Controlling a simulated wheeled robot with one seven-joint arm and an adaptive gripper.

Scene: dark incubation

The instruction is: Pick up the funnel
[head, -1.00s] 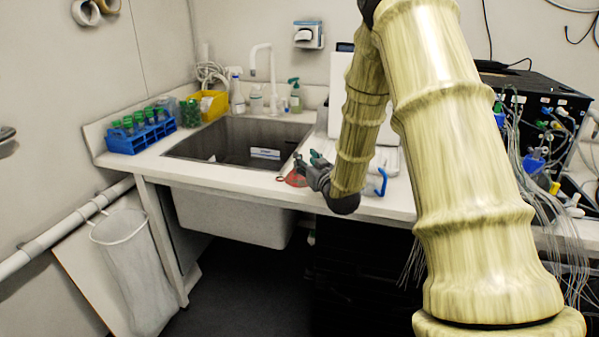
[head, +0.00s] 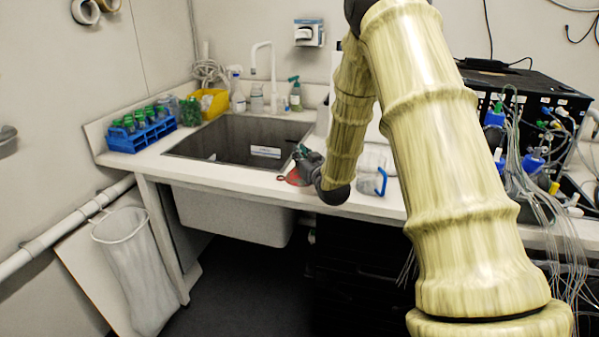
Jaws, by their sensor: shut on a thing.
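The funnel (head: 294,178) looks like a small red piece with a ring-like tab on its left, at the counter's front edge just right of the sink. My gripper (head: 301,156) is dark grey and sits directly over and beside it, at the end of my pale yellow-covered arm. The gripper is shut on the funnel, though the fingers are small here and the exact contact is hard to make out. The gripper hides part of the funnel. I cannot tell whether the funnel is clear of the counter.
A sink (head: 235,139) lies left of the gripper. A clear jug with a blue handle (head: 382,182) stands close on the right. Cables (head: 540,210) hang at the right.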

